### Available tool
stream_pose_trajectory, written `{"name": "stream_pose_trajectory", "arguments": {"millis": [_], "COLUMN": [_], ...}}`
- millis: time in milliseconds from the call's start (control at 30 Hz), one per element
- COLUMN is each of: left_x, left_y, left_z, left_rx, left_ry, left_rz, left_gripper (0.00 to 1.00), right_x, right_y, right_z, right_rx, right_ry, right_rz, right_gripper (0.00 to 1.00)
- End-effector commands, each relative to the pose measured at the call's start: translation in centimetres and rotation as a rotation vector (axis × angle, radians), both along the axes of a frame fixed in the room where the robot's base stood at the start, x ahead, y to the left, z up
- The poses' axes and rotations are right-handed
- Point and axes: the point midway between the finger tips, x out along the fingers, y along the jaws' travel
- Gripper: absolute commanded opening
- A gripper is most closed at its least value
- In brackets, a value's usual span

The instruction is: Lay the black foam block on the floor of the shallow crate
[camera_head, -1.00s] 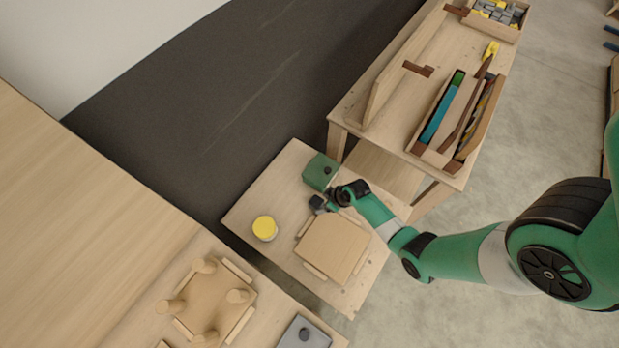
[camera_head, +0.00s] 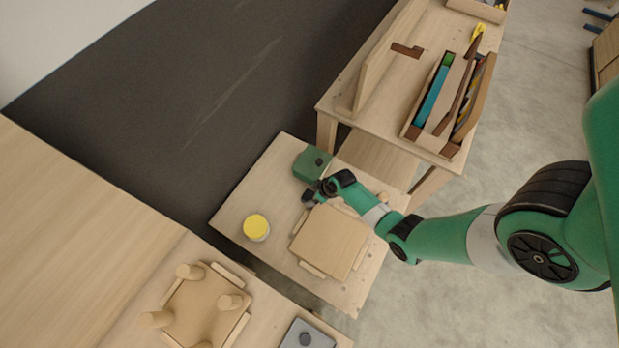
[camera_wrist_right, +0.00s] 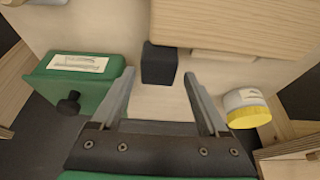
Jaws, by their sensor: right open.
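The black foam block (camera_wrist_right: 159,65) stands on the light wooden low table, small and dark beside my right gripper (camera_head: 316,191) in the head view. My right gripper is open and empty. In the wrist view its fingertips (camera_wrist_right: 159,74) frame the block from both sides, with gaps showing; I cannot tell how far ahead the block is. A shallow wooden crate (camera_head: 476,11) is at the top edge of the head view, on the far end of the workbench, mostly cut off. My left gripper is out of view.
A green box (camera_head: 312,163) with a black knob and a yellow-topped tin (camera_head: 256,227) stand near the block. A wooden seat form (camera_head: 330,243) lies beside it. A tool tote (camera_head: 450,105) and an upright board stand on the workbench (camera_head: 393,100).

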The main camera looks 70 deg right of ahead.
Motion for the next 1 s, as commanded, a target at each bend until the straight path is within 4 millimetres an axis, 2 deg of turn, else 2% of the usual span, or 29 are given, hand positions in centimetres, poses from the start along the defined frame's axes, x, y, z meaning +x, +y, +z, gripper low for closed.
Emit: {"name": "stream_pose_trajectory", "arguments": {"millis": [33,200,467,800,867,900,1000], "left_x": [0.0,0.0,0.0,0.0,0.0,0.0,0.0], "left_y": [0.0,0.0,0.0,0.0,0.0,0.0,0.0], "left_z": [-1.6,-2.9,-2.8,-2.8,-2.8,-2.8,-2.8], "left_rx": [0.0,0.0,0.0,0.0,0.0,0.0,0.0], "left_ry": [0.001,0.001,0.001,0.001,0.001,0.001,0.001], "left_rz": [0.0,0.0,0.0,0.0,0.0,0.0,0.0], "left_gripper": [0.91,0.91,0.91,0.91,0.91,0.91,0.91], "right_x": [0.6,1.8,1.9,1.9,1.9,1.9,1.9], "right_y": [-0.2,-0.5,-0.5,-0.5,-0.5,-0.5,-0.5], "right_z": [-1.5,-3.6,-3.6,-3.6,-3.6,-3.6,-3.6], "right_rx": [0.0,0.001,0.0,0.0,0.0,0.0,0.0], "right_ry": [0.0,0.001,0.0,0.0,0.0,0.0,0.0], "right_rz": [0.001,0.001,0.0,0.0,0.0,0.0,0.0], "right_gripper": [0.78,0.78,0.78,0.18,0.1,0.02,0.02]}}
